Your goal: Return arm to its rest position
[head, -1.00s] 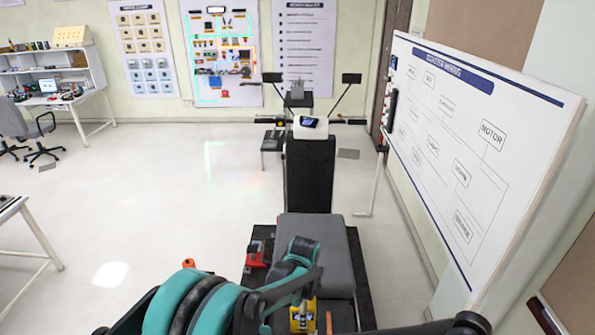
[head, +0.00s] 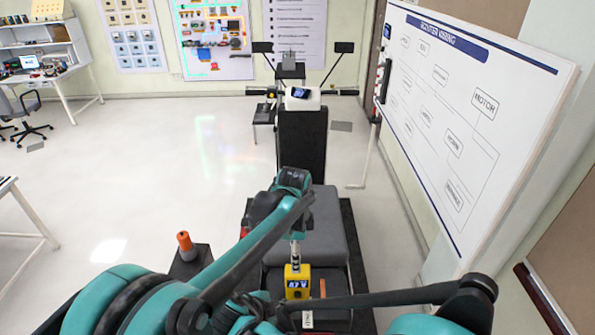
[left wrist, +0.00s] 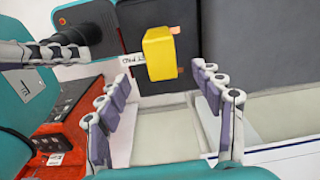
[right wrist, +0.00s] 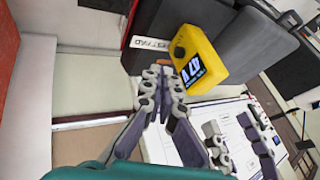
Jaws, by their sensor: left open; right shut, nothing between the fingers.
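My left arm reaches in from the left in the head view, its wrist raised over the dark grey seat (head: 322,225). My left gripper (left wrist: 160,77) is open, with spread fingers and nothing between them. A yellow meter (head: 297,283) with a display lies beyond its fingertips on the dark surface; it also shows in the left wrist view (left wrist: 160,52). My right gripper (right wrist: 166,72) is shut and empty. In the right wrist view its tips are just beside the meter (right wrist: 212,62); I cannot tell whether they touch. In the head view the right gripper is largely hidden behind arm links.
A scooter-like vehicle with a black front panel (head: 302,145) stands ahead. A whiteboard (head: 470,110) stands close on the right. A black box (head: 190,265) with an orange-topped item (head: 186,243) is at the left. Open floor (head: 150,160) lies to the left.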

